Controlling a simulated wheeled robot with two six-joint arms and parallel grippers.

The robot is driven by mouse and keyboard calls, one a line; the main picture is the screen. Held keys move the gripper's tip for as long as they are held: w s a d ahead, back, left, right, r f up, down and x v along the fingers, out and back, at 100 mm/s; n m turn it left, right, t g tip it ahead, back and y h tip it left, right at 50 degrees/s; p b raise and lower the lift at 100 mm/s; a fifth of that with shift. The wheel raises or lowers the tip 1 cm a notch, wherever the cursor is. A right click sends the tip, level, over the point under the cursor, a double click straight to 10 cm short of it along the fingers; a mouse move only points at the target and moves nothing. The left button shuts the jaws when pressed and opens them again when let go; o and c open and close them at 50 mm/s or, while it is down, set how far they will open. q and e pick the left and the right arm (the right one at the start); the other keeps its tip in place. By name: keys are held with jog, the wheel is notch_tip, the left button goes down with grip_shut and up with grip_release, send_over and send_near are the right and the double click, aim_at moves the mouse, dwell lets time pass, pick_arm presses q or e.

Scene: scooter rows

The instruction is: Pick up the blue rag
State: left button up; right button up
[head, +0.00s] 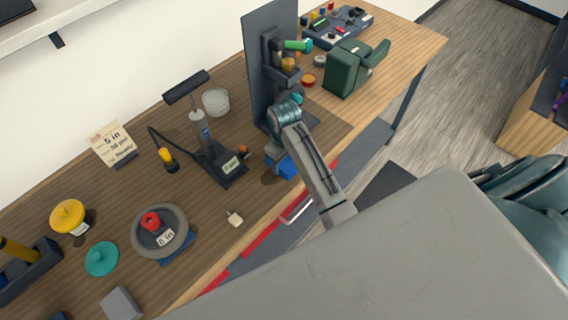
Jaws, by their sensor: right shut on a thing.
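The blue rag (287,167) is a small blue patch near the front edge of the wooden workbench (215,252), right of centre along the bench. My right gripper (274,160) points down at the rag's left side and is shut on it. The gripper and wrist hide part of the rag. I cannot tell whether the rag is clear of the bench top. My left gripper is not in view.
A green case (345,68) is farther right. A round grey dish (160,231) sits left.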

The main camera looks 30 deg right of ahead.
aim_at(286, 172)
jog(key=shift+w+r+b, duration=0.1)
jog(key=shift+r+b, duration=0.35)
jog(key=shift+r, duration=0.2)
jog(key=s, duration=0.1)
jog(key=s+a, duration=0.1)
jog(key=s, duration=0.2)
jog(key=shift+a+r+b, duration=0.15)
jog(key=shift+a+b, duration=0.1)
jog(key=shift+b, duration=0.1)
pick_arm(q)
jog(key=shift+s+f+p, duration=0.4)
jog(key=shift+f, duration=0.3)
pick_arm(e)
jog(key=s+a+r, duration=0.1)
jog(key=s+a, duration=0.3)
jog(key=s, duration=0.7)
jog(key=shift+s+r, duration=0.15)
jog(key=shift+r, duration=0.15)
jog(key=shift+o, duration=1.1)
jog(key=shift+c, duration=0.7)
jog(key=shift+s, duration=0.1)
